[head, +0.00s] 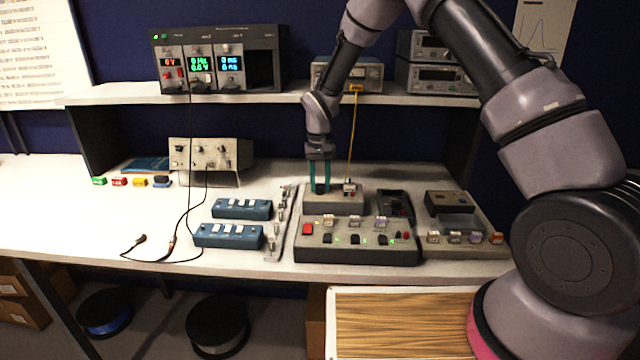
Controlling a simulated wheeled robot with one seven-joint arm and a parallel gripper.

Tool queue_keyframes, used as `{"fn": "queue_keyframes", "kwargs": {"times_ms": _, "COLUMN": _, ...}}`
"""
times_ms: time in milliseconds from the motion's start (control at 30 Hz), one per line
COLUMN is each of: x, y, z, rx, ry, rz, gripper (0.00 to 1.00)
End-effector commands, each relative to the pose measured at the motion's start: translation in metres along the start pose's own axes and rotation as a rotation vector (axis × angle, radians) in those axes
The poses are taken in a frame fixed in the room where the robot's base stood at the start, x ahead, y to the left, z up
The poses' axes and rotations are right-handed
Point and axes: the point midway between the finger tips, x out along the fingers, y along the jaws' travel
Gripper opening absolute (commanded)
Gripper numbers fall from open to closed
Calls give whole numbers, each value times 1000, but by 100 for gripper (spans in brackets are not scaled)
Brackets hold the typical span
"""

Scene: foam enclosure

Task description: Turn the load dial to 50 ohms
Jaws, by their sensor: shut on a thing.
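My gripper (319,178) points straight down at the middle of the bench, its two teal fingers around a dark knob on top of a small grey box (347,204). The fingers are shut on this knob, which looks like the load dial (320,188). The fingers hide much of the knob. Its pointer and any ohm markings are too small to read. A yellow cable (351,140) runs up from a connector (349,187) on the same box, just right of my gripper.
A grey panel (357,252) with switches lies in front of the box. Blue modules (228,236) lie to the left, with black cables (180,215) beyond. A shelf (265,97) with instruments hangs over the back. The bench's left part is mostly clear.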

Motion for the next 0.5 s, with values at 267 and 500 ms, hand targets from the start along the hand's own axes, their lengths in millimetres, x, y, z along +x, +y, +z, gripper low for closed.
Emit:
{"fn": "queue_keyframes", "kwargs": {"times_ms": 267, "x": 0, "y": 0, "z": 0, "rx": -256, "ry": 1, "rz": -1, "gripper": 0}}
{"fn": "queue_keyframes", "kwargs": {"times_ms": 500, "x": 0, "y": 0, "z": 0, "rx": -439, "ry": 1, "rz": 0, "gripper": 0}}
